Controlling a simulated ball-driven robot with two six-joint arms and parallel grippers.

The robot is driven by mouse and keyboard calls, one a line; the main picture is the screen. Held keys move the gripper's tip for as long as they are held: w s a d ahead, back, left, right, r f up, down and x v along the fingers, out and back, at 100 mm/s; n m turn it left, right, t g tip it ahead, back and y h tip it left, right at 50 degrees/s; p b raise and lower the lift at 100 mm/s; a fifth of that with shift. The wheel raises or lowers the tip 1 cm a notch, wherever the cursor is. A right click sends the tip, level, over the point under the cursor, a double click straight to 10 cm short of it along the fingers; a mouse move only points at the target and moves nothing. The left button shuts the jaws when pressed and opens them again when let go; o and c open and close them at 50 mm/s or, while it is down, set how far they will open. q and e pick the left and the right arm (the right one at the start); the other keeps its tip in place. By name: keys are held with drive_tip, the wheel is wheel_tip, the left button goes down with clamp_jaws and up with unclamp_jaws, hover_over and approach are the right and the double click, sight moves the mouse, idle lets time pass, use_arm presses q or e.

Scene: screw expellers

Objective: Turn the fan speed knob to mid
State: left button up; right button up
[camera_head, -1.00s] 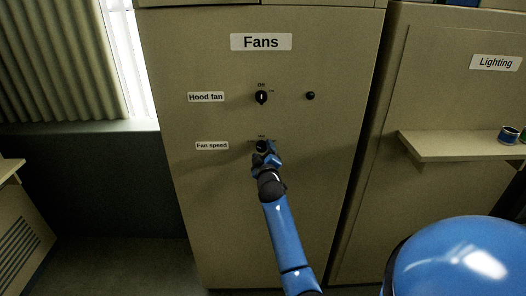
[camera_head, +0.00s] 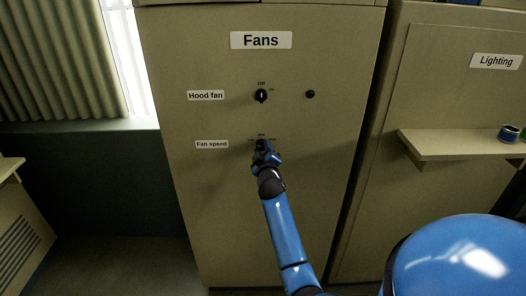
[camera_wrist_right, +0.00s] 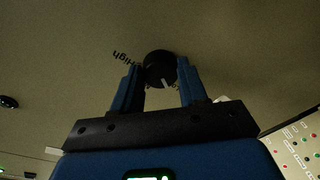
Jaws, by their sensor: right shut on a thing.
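The black fan speed knob shows in the right wrist view (camera_wrist_right: 158,66). It sits between the two blue fingers of my right gripper (camera_wrist_right: 160,84), which is shut on it. A white pointer line on the knob points down and slightly right in that view, toward a mostly hidden mark. The upside-down "High" mark (camera_wrist_right: 123,57) is left of the knob. In the head view my right gripper (camera_head: 262,148) is at the panel, just right of the "Fan speed" label (camera_head: 212,144), and mostly covers the knob. My left gripper is out of view.
The hood fan knob (camera_head: 261,96) is above my gripper, with a small black button (camera_head: 311,94) to its right. The "Fans" sign (camera_head: 261,41) is higher up. A shelf (camera_head: 460,146) juts out at the right. The panel around the knob is clear.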

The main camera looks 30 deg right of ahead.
drive_tip(key=m+b, duration=0.3)
drive_tip(key=b, duration=0.1)
drive_tip(key=m+b, duration=0.3)
drive_tip(key=b, duration=0.1)
drive_tip(key=f+m+h+b, duration=0.1)
drive_tip(key=m+b, duration=0.2)
drive_tip(key=b, duration=0.2)
drive_tip(key=shift+a, duration=0.1)
drive_tip(key=shift+w+r+m+b, duration=0.1)
drive_tip(key=shift+r+m+b, duration=0.05)
drive_tip(key=shift+m+b, duration=0.65)
drive_tip(key=shift+r+m+b, duration=0.15)
drive_tip(key=shift+m+b, duration=0.4)
drive_tip(key=shift+m, duration=0.35)
drive_tip(key=o, duration=1.1)
drive_tip(key=shift+c, duration=0.2)
drive_tip(key=b+v, duration=0.1)
drive_tip(key=v, duration=1)
drive_tip(key=shift+f, duration=0.25)
